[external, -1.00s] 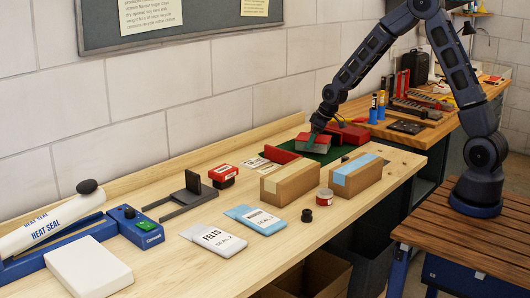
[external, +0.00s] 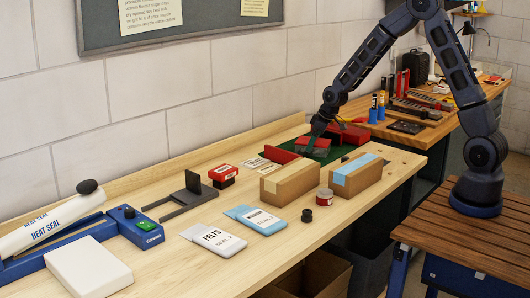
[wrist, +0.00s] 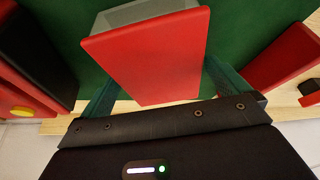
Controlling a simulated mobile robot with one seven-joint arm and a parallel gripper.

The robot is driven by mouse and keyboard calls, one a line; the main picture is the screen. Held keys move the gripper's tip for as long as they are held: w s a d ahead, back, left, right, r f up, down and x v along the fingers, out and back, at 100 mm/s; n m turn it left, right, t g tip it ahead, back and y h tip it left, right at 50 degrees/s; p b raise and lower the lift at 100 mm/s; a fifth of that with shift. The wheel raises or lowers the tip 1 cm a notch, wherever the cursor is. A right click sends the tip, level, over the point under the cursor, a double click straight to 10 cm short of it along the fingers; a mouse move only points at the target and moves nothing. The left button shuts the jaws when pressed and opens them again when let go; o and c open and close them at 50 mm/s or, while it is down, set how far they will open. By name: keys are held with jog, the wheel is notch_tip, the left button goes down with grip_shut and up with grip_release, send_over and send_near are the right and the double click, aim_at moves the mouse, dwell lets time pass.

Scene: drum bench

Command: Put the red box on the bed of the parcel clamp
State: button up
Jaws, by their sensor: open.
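The red box (external: 319,144), with a red top and grey sides, sits on a green mat at the back right of the bench. In the wrist view its red top (wrist: 150,55) fills the middle. My gripper (external: 312,146) is down at the box. Its teal fingers, seen in the wrist view (wrist: 162,80), are spread on either side of the box; I cannot tell whether they touch it. What looks like the parcel clamp (external: 187,203), a dark grey frame with an upright plate, stands left of middle on the bench, well away from my gripper.
A red wedge-like piece (external: 281,154) and another red object (external: 348,132) flank the box. Two cardboard cartons (external: 290,182) (external: 357,174) and a small tin (external: 325,196) stand in front.

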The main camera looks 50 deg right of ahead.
jog(key=v, duration=1.2)
jog(key=s+d+r+m+h, duration=0.1)
jog(key=s+r, duration=0.6)
jog(key=s, duration=0.2)
jog(key=s+d+r+m, duration=0.1)
jog(key=s+d+r, duration=0.1)
jog(key=s+r, duration=0.6)
jog(key=s+d+r+m, duration=0.1)
jog(key=s, duration=1)
jog(key=s+d+r+m, duration=0.1)
jog(key=s+d, duration=0.1)
jog(key=s, duration=0.9)
jog(key=shift+s+m+t+h, duration=0.3)
jog(key=shift+h, duration=0.1)
